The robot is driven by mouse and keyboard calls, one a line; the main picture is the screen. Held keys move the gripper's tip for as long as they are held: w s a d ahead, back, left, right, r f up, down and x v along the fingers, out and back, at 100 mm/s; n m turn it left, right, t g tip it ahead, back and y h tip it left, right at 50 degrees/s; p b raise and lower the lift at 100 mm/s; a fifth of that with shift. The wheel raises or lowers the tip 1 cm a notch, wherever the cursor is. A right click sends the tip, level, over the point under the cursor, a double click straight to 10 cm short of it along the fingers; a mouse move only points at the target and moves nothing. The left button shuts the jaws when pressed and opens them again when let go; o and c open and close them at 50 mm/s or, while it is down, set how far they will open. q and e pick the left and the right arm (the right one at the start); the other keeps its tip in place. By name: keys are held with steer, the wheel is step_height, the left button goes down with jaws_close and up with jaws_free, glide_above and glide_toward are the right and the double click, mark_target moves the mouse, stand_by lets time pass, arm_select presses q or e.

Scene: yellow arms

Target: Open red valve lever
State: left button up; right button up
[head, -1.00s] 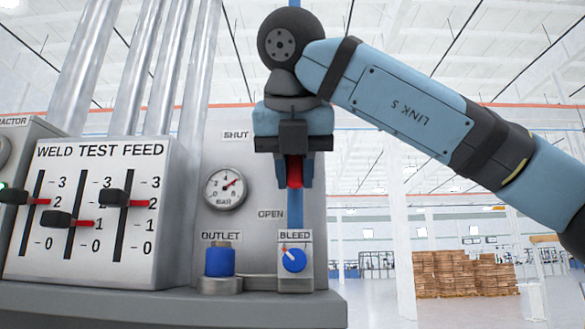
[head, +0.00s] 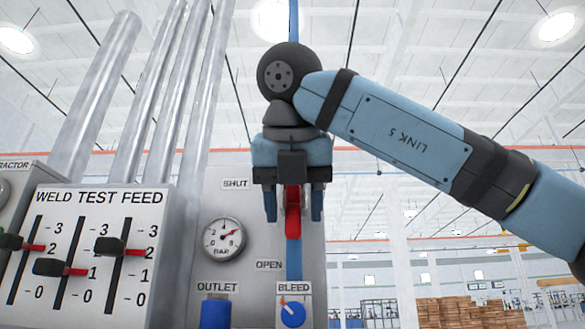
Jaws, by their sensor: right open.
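The red valve lever (head: 292,225) is on the grey panel in the head view, in front of a vertical blue pipe (head: 294,262). Its visible lower end hangs down between the SHUT label (head: 235,184) and the OPEN label (head: 269,265), closer to OPEN. My right gripper (head: 294,212) points down over the lever. Its jaws are open, one finger on each side of the red part, with a visible gap on both sides. The gripper body hides the lever's upper part and pivot. My left gripper is not in view.
Left of the lever are a pressure gauge (head: 223,240) and a WELD TEST FEED box (head: 98,250) with several sliders. A blue outlet cap (head: 215,312) and blue bleed knob (head: 292,314) sit below. Space right of the panel is open near my arm.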

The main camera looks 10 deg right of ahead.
steer(key=v, duration=1.1)
steer(key=shift+b, duration=0.45)
steer(key=shift+r, duration=0.1)
